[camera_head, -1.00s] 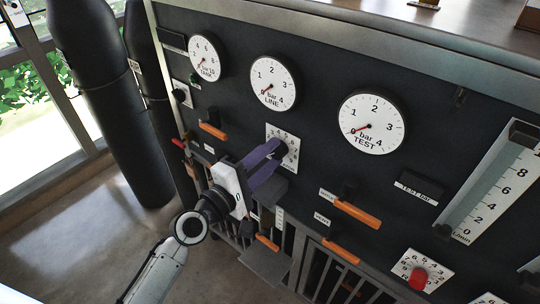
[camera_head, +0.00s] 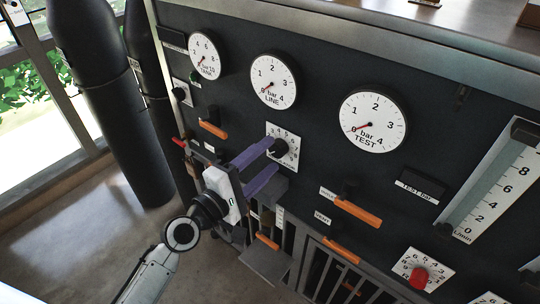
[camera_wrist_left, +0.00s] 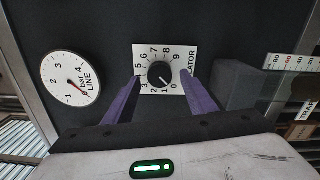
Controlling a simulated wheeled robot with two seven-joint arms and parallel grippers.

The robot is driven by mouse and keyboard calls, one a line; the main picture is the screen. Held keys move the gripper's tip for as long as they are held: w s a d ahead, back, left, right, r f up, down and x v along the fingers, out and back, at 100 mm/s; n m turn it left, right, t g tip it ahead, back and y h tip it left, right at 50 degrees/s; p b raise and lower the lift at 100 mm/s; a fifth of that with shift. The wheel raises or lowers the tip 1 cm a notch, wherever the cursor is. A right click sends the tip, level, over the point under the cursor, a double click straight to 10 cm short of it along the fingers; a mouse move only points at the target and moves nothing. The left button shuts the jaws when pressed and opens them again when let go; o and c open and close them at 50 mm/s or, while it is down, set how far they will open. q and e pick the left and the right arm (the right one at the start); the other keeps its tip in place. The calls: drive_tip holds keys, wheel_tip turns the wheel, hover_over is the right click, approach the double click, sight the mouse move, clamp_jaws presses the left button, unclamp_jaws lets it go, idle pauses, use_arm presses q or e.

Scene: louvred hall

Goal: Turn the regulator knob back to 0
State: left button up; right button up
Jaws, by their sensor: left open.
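The regulator knob (camera_head: 279,148) is a small black knob on a white dial plate numbered 0 to 9, on the dark panel. My left gripper (camera_head: 274,156) is open with purple fingers pointing at the panel. In the left wrist view its fingertips (camera_wrist_left: 162,77) lie on either side of the knob, apart from it and seemingly short of the plate. My right gripper is not in view.
LINE gauge (camera_head: 273,81) and TEST gauge (camera_head: 373,122) needles point near 0. A TANK gauge (camera_head: 205,56) is at left. Orange levers (camera_head: 357,212) stick out below, with a red knob (camera_head: 418,278) at lower right. Black cylinders (camera_head: 110,100) stand left of the panel.

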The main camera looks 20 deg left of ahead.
use_arm(q)
drive_tip(key=b+v, duration=0.1)
drive_tip(key=v, duration=0.7)
drive_tip(key=shift+s+b, duration=0.25)
drive_tip(key=shift+b, duration=0.1)
drive_tip(key=shift+a, duration=0.1)
idle(1.5)
